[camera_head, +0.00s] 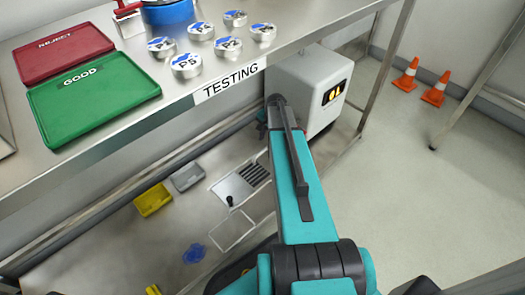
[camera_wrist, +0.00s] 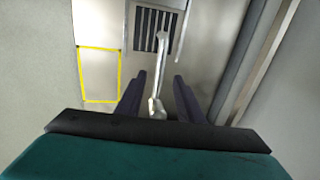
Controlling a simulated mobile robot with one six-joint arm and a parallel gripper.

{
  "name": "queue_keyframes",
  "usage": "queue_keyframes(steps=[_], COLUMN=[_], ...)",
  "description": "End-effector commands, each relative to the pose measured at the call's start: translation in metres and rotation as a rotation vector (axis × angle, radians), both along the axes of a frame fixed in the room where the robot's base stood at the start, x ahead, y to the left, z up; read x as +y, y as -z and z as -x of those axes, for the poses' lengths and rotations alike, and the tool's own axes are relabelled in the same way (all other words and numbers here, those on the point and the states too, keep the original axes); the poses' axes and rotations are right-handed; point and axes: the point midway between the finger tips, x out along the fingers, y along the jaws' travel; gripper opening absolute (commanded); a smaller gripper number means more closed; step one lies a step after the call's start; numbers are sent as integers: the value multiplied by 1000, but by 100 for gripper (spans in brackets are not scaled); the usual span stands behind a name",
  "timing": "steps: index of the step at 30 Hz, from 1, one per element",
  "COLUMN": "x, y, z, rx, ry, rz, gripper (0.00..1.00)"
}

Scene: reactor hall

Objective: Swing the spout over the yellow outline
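In the wrist view, a pale metal spout (camera_wrist: 161,50) runs down the middle from a dark slotted grate (camera_wrist: 154,28). Its lower end lies between the two dark fingers of my gripper (camera_wrist: 162,86). The fingers stand apart, with a visible gap on both sides of the spout, so my gripper is open around it. The yellow outline (camera_wrist: 82,75) is a rectangle on a pale surface, left of the spout and grate. The spout is not over it. In the head view, my teal arm reaches down beside the grey machine, and I cannot make out the gripper's fingers clearly.
A steel bench marked TESTING holds a red tray (camera_head: 62,50), a green tray (camera_head: 95,97) and several round pucks. The grey machine (camera_head: 310,90) stands below it. Yellow (camera_head: 153,200) and grey (camera_head: 187,177) bins lie lower. Orange cones (camera_head: 405,78) stand on open floor at right.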

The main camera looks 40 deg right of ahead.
Motion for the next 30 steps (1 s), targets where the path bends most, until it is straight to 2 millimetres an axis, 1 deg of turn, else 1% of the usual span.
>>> queue_keyframes(steps=[1, 6, 12, 15, 21, 29, 30], x=[0, 1, 1, 1, 2, 2, 2], y=[10, 34, 59, 67, 73, 73, 73], z=[-2, -7, -12, -13, -14, -14, -14], rx=[1, 1, 1, 0, 0, 0, 0], ry=[0, 0, 0, 1, 1, 1, 1], rz=[-1, -1, -1, 0, 0, 0, 0], gripper=[34, 34, 34, 34, 34, 34, 27])
